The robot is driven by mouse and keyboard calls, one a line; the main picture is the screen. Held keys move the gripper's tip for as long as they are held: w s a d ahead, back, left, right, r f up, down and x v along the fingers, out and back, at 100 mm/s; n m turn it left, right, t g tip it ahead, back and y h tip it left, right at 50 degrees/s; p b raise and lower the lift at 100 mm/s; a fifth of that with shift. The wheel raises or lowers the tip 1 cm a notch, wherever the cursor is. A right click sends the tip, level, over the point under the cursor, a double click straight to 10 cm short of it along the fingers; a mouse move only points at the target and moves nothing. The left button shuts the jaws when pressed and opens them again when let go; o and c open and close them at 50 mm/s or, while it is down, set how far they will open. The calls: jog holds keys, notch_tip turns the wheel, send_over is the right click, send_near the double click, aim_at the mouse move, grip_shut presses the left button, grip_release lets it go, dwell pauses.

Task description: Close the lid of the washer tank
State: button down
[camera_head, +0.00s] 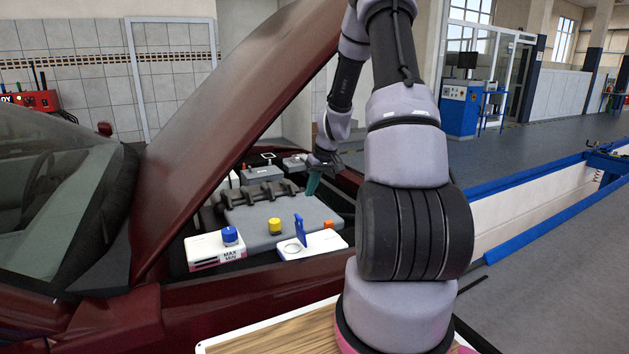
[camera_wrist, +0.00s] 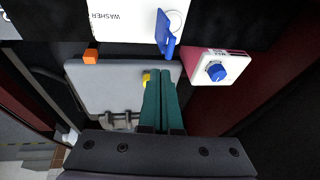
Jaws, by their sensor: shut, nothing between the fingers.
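The white washer tank (camera_head: 325,243) sits at the front of the engine bay. Its blue lid (camera_head: 299,229) stands upright, open, beside the round filler opening (camera_head: 291,248). In the wrist view the washer tank (camera_wrist: 122,20) is at the top, with the blue lid (camera_wrist: 164,34) at its opening. My gripper (camera_head: 312,186) is above the engine bay, behind and apart from the lid. Its green fingers (camera_wrist: 162,84) are together and empty in the wrist view, pointing toward the lid with a gap between.
A white MAX/MIN tank with a blue cap (camera_head: 230,236) stands to the left. A yellow cap (camera_head: 274,226) and an orange piece (camera_head: 328,224) are on the grey engine cover (camera_head: 250,232). The raised red hood (camera_head: 215,125) slopes over the bay's left side.

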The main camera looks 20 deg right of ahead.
jog(key=s+a+x, duration=0.1)
jog(key=x, duration=0.6)
jog(key=shift+a+f, duration=0.15)
jog(key=shift+a, duration=0.05)
